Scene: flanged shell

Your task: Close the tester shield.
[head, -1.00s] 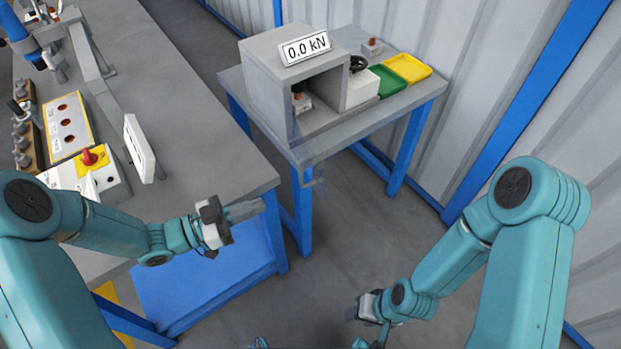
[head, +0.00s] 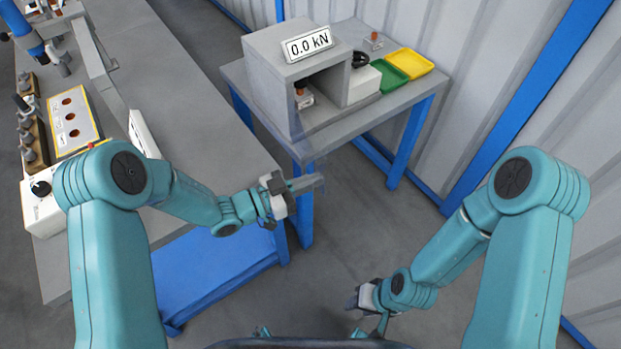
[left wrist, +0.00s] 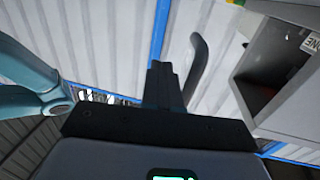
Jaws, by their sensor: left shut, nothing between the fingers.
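The tester (head: 292,75) is a grey box with a "0.0 kN" display on top, standing on the far table. Its front opening is uncovered, and a small orange-topped part (head: 301,92) shows inside. The shield seems to be a faint clear panel (head: 335,126) folded down at the tester's front; its outline is hard to see. In the left wrist view a curved grey handle (left wrist: 198,65) stands just right of my shut fingers, apart from them. My left gripper (head: 308,183) is shut and empty in front of the tester table's near corner. My right gripper (head: 358,298) hangs low over the floor; its fingers are unclear.
A green tray (head: 390,80) and a yellow tray (head: 409,62) sit right of the tester. The long grey bench (head: 200,125) on the left holds a panel with red holes (head: 74,118).

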